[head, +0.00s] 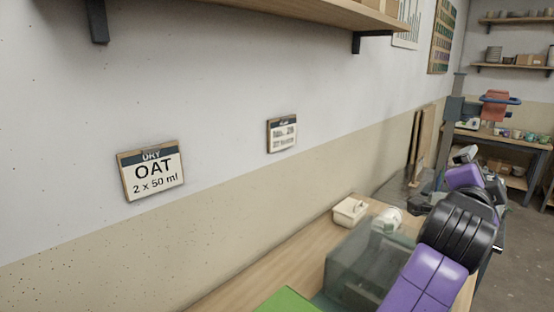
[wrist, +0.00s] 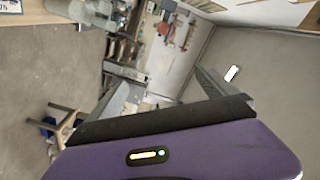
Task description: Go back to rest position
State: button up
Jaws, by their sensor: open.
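My arm, purple and black, reaches up from the lower right of the head view, over the right part of the workbench. My gripper (wrist: 168,78) shows in the wrist view with its two grey fingers spread apart and nothing between them. It points across the room, with shelves and floor behind it in a tilted view. In the head view I cannot clearly make out the fingers.
A wooden workbench (head: 262,279) runs along the wall, with a clear grey box (head: 365,268), a small cream box (head: 350,211) and a green sheet (head: 287,300). A wooden stool (wrist: 66,123) stands on the floor.

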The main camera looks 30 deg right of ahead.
jog(key=w+a+r+n+t, duration=0.2)
jog(key=a+n+t, duration=0.4)
jog(key=n, duration=0.1)
jog(key=w+a+r+n+t, duration=0.3)
jog(key=a+n+t, duration=0.2)
jog(key=a+n, duration=0.1)
jog(key=s+a+f+n+t+y, duration=0.1)
jog(key=a+f+n+t+y, duration=0.5)
jog(key=a+f+n+y, duration=0.55)
jog(key=s+a+f+g+y, duration=0.1)
jog(key=s+a+f+g, duration=0.1)
jog(key=s+a+f, duration=0.3)
jog(key=s+a+f+n+g+y, duration=0.1)
jog(key=s+a+f, duration=0.4)
jog(key=s+f, duration=0.5)
jog(key=s+a+f+g+y, duration=0.3)
jog(key=s+f, duration=0.5)
jog(key=s, duration=0.4)
jog(key=shift+s+a+f+g, duration=0.25)
jog(key=shift+s+a+g, duration=0.15)
jog(key=shift+a+g, duration=0.65)
jog(key=shift+y, duration=0.25)
